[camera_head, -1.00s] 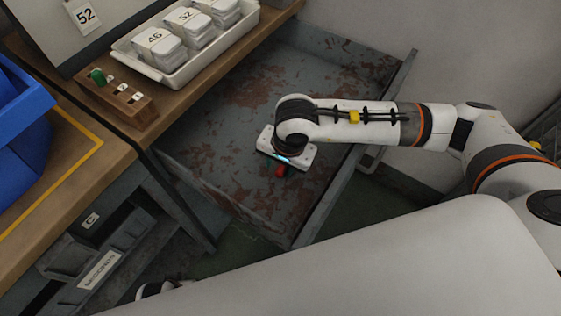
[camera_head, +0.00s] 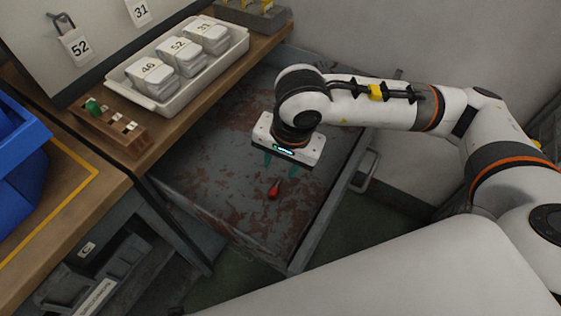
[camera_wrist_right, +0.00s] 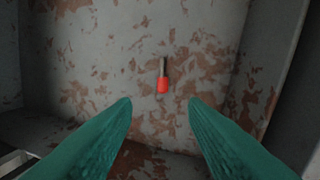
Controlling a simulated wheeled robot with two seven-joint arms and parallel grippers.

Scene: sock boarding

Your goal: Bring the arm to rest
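My right gripper (camera_head: 280,168) hangs over the open grey drawer with its teal fingers pointing down. In the right wrist view its fingers (camera_wrist_right: 160,103) are spread apart with nothing between them. A small red-handled tool (camera_head: 273,190) with a metal shaft lies on the drawer floor below the fingers, apart from them. It also shows in the right wrist view (camera_wrist_right: 162,84), beyond the fingertips. My left gripper is not in view.
The worn metal drawer (camera_head: 215,205) has raised walls around the gripper. A white tray (camera_head: 240,45) with several numbered white bundles stands on the wooden shelf. A wooden block (camera_head: 113,122) with a green piece sits beside it. A blue bin (camera_head: 20,150) is at left.

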